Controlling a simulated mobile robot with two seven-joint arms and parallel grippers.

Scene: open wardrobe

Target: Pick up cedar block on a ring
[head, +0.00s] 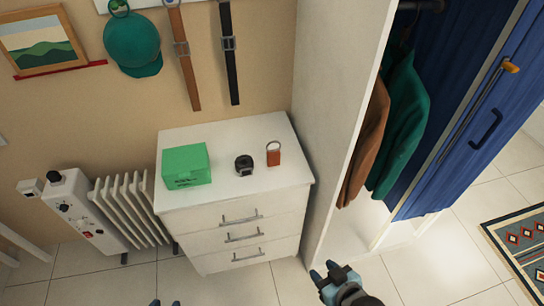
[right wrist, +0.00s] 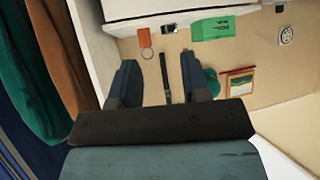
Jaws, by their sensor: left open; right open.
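The cedar block (head: 273,158) is a small reddish-brown block with a metal ring at its far end. It lies on top of the white dresser (head: 222,137), near the right side. It also shows in the right wrist view (right wrist: 144,31), near the top, with its ring below it. My right gripper (head: 331,271) is open and empty, in front of the wardrobe and well apart from the block. Its spread fingers show in the right wrist view (right wrist: 156,62).
A dark watch-like item (head: 243,165) lies left of the block, and a green box (head: 186,166) farther left. The wardrobe's white side panel (head: 341,110) rises right of the dresser. Its blue door (head: 470,120) stands open. A radiator (head: 130,205) stands left.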

